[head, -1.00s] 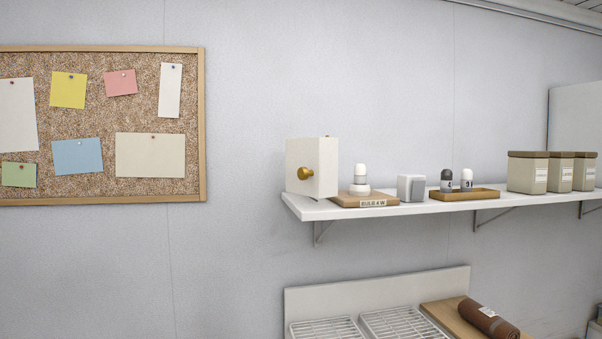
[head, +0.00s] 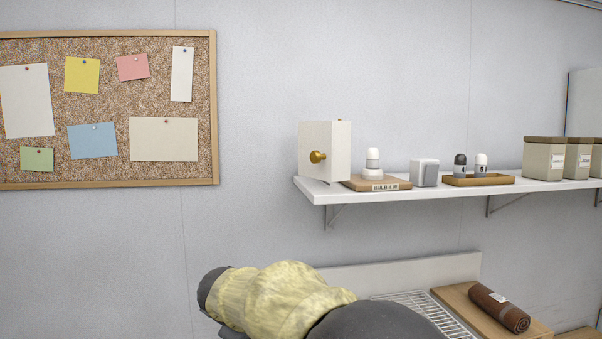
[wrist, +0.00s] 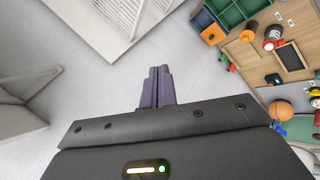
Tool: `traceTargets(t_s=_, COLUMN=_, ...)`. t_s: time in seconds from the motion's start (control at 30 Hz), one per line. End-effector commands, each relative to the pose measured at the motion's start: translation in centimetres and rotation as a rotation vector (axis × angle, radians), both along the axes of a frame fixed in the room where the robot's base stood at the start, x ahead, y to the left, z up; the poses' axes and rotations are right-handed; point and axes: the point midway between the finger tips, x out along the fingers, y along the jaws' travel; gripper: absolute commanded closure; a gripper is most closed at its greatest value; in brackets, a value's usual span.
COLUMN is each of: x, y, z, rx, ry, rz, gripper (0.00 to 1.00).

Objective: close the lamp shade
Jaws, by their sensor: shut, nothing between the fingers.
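A white boxy shade with a brass knob (head: 324,152) stands at the left end of the wall shelf. It is beside a white bulb (head: 373,162) on a wooden base (head: 377,185) with a label, and the bulb is uncovered. I cannot tell how the shade joins the base. My gripper (wrist: 157,75) shows in the wrist view with its dark fingers together and nothing between them. The shade is not seen in the wrist view. In the head view my arm is low in front, below the shelf, and the fingertips cannot be made out.
The white shelf (head: 450,190) also holds a grey-white block (head: 425,172), a wooden tray (head: 480,179) with two small shakers, and lidded canisters (head: 546,160). A cork board (head: 110,115) hangs at left. A wire rack (head: 425,308) and brown roll (head: 499,307) lie below. The wall between board and shelf is clear.

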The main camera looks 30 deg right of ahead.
Motion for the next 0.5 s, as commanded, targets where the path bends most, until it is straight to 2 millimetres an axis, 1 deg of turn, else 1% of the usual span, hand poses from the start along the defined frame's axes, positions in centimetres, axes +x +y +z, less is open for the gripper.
traceTargets(t_s=0.03, x=1.7, y=-0.4, z=3.1, rx=-0.077, ry=-0.046, rz=0.015, gripper=1.0)
traceTargets(t_s=0.07, x=2.5, y=-0.7, z=5.1, rx=-0.128, ry=-0.072, rz=0.019, gripper=1.0)
traceTargets(t_s=0.1, x=3.5, y=-1.1, z=7.7, rx=-0.194, ry=-0.109, rz=0.02, gripper=1.0)
traceTargets(t_s=0.17, x=4.7, y=-1.7, z=11.8, rx=-0.293, ry=-0.168, rz=0.014, gripper=1.0)
traceTargets(t_s=0.2, x=5.3, y=-2.1, z=14.7, rx=-0.359, ry=-0.209, rz=0.004, gripper=1.0)
traceTargets(t_s=0.27, x=5.8, y=-2.5, z=19.1, rx=-0.453, ry=-0.273, rz=-0.022, gripper=1.0)
traceTargets(t_s=0.3, x=5.9, y=-2.8, z=21.9, rx=-0.513, ry=-0.314, rz=-0.044, gripper=1.0)
traceTargets(t_s=0.4, x=5.5, y=-3.2, z=27.9, rx=-0.634, ry=-0.408, rz=-0.103, gripper=1.0)
traceTargets(t_s=0.5, x=4.7, y=-3.4, z=31.7, rx=-0.708, ry=-0.468, rz=-0.151, gripper=1.0)
